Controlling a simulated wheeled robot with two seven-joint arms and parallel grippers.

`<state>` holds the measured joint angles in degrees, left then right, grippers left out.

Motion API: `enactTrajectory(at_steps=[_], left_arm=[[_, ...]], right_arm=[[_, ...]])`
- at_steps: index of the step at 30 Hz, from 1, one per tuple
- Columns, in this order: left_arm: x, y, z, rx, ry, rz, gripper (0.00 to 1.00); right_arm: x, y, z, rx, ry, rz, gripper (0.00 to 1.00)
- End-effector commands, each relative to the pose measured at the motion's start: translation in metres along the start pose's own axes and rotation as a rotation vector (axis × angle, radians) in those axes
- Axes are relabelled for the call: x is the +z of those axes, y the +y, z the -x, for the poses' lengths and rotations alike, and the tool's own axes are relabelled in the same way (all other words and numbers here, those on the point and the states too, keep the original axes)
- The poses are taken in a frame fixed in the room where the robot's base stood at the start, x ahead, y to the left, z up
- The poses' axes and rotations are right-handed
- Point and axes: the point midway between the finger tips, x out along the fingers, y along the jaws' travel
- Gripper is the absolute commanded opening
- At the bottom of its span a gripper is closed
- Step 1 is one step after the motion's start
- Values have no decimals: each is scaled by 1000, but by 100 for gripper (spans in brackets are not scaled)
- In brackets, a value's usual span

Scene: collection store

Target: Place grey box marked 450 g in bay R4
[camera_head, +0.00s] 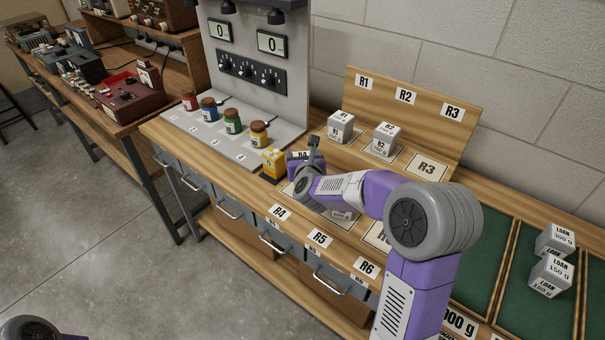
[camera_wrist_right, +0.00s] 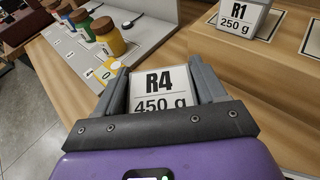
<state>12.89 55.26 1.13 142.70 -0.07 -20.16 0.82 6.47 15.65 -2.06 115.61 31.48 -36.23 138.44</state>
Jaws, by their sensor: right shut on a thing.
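My right gripper (camera_wrist_right: 165,88) is shut on the grey box marked R4, 450 g (camera_wrist_right: 161,92); its labelled face shows between the fingers in the wrist view. In the head view my right gripper (camera_head: 312,150) is over the left end of the wooden bay bench, and my arm and wrist hide most of the box. The R4 label (camera_head: 279,212) is on the bench's front edge, below the gripper. The R4 bay surface is largely hidden by my wrist, so I cannot tell whether the box touches it. My left gripper is out of view.
Boxes R1 (camera_head: 341,127) and R2 (camera_head: 385,139) stand in the back row; bay R3 (camera_head: 427,167) is empty. A yellow block (camera_head: 273,162) is close left of the gripper. Loan boxes (camera_head: 551,276) stand on green trays at right.

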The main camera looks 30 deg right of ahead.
Motion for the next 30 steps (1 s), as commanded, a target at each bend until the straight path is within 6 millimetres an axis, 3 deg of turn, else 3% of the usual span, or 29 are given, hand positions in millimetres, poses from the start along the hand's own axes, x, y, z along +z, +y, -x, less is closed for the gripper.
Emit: enactTrajectory(at_steps=[8,23,24,28,30], left_arm=[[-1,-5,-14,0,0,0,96],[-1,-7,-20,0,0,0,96],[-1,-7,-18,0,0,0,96],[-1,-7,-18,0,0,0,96],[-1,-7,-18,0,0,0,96]], right_arm=[[-41,0,-13,-1,0,1,20],[-46,0,-14,0,-3,-1,20],[-47,0,-14,1,2,0,76],[-47,0,-14,1,2,0,96],[-47,0,-14,1,2,0,96]])
